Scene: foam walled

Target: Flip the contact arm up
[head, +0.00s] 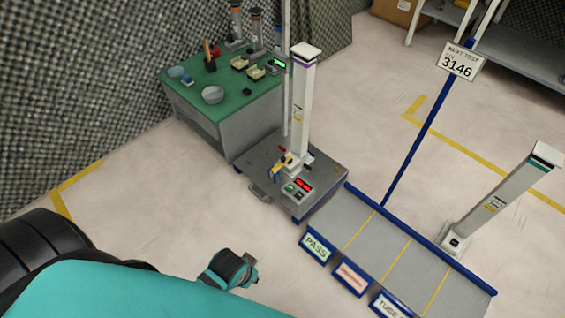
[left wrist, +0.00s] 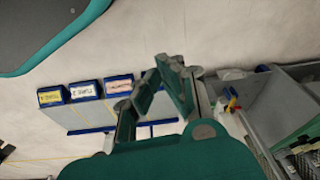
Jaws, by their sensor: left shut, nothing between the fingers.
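A small yellow and blue part (head: 281,166), which may be the contact arm, sits at the foot of a white column (head: 302,105) on a grey cart (head: 330,175). It is too small to tell its exact pose. In the left wrist view, a small yellow, red and blue part (left wrist: 232,102) shows at the right, beyond my fingers. My left gripper (head: 250,272) is in front of the cart, low and well apart from it. In the left wrist view its fingers (left wrist: 163,82) are shut and hold nothing. My right gripper is out of view.
A box with red digits (head: 303,184) sits on the cart's near edge. A green-topped bench (head: 215,75) stands behind. A blue-edged grey rack (head: 400,255) with labels lies right of the cart, bearing a tilted white column (head: 510,195). Floor between gripper and cart is clear.

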